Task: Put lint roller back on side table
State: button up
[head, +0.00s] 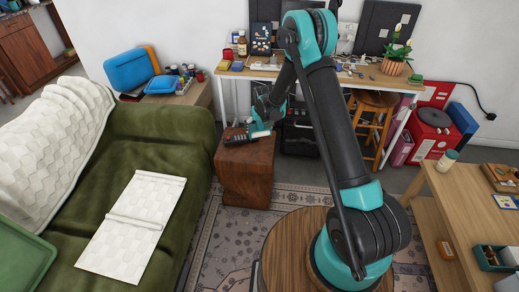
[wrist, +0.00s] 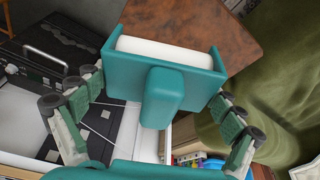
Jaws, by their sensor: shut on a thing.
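The lint roller, with a teal frame and handle (wrist: 162,98) and a white roll (wrist: 170,52), fills the middle of the wrist view. My gripper (wrist: 162,95) has its two fingers on either side of it and is shut on it. In the head view my gripper (head: 262,124) is at the back right edge of the side table (head: 246,185), a brown wooden block. The table's brown top (wrist: 215,25) shows behind the roller in the wrist view. I cannot tell whether the roller touches the top.
The green sofa (head: 165,130) stands close on the left. A cluttered white desk (head: 285,75) is behind, with a wooden stool (head: 374,110) by it. A wooden table (head: 465,200) stands at the right.

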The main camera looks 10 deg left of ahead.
aim_at(261, 135)
notch_tip(261, 135, down, 13)
jog(key=shift+f, duration=0.15)
dwell(0.4)
jog(key=shift+f, duration=0.15)
jog(key=o, duration=0.9)
jog(key=v, duration=1.2)
jog(key=shift+d+r, duration=0.1)
jog(key=shift+r, duration=0.1)
